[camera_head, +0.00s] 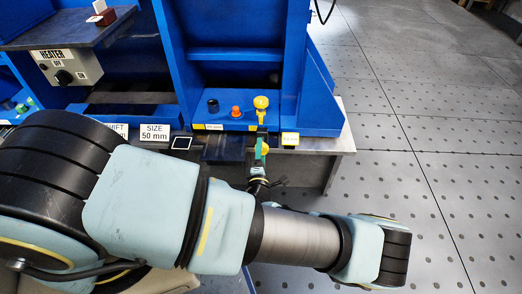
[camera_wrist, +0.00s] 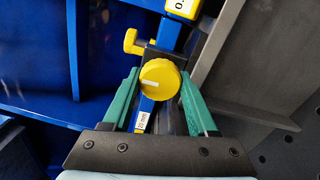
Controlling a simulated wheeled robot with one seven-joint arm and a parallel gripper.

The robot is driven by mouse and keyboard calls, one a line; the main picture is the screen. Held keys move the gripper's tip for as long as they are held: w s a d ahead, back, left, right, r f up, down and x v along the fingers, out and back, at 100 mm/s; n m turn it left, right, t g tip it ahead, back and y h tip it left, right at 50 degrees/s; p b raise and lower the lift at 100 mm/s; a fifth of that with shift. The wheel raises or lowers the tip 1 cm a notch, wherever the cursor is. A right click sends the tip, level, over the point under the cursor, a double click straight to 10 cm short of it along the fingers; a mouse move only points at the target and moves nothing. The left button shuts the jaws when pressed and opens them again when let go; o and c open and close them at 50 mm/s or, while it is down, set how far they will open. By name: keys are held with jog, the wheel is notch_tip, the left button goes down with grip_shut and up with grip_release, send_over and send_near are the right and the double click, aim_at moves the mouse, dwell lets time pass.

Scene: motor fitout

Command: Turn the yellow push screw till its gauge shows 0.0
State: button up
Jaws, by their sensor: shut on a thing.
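The yellow push screw (camera_wrist: 160,78) shows as a round knob with a white mark line in the wrist view. The green fingers of my gripper (camera_wrist: 160,88) stand on either side of it and are shut on it. In the head view my gripper (camera_head: 261,148) is at the front of the blue machine, and the knob is mostly hidden by the fingers. A yellow-framed gauge (camera_wrist: 184,7) is cut off at the top edge of the wrist view; its full reading cannot be read. In the head view the gauge (camera_head: 290,138) is too small to read.
A yellow handle (camera_head: 261,102) stands just behind the screw; it also shows in the wrist view (camera_wrist: 132,42). An orange button (camera_head: 236,111) and a black knob (camera_head: 213,106) are to its left. A "SIZE 50 mm" sign (camera_head: 155,132) stands further left. Open floor lies right.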

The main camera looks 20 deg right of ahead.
jog(key=o, duration=1.4)
jog(key=v, duration=1)
jog(key=shift+s+a, duration=0.15)
jog(key=shift+s, duration=0.2)
